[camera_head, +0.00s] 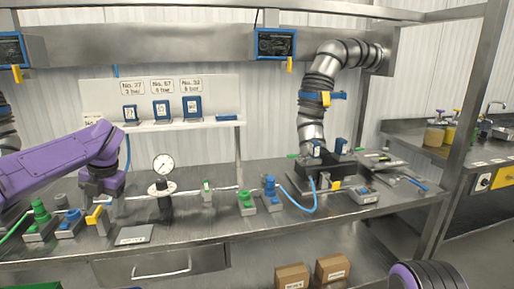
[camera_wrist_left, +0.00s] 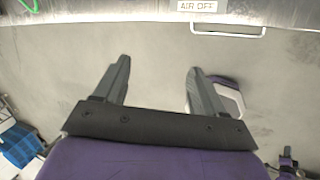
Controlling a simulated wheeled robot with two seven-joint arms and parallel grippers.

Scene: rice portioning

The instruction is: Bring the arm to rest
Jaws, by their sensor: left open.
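My left arm (camera_head: 50,163) is purple and reaches in from the left over the front left of the steel bench in the head view, with its wrist bent downward. In the left wrist view my left gripper (camera_wrist_left: 158,66) is open, its two dark grey fingers wide apart. Nothing is between the fingers; grey floor shows behind them. The fingers are not clear in the head view. My right gripper is not seen in either view.
The steel bench (camera_head: 240,232) carries green and blue valve fittings, a pressure gauge (camera_head: 163,164) and a grey plate (camera_head: 134,235). A segmented metal duct (camera_head: 318,95) hangs at the back. A drawer (camera_head: 160,266) is below. Two cardboard boxes (camera_head: 292,276) stand under the bench.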

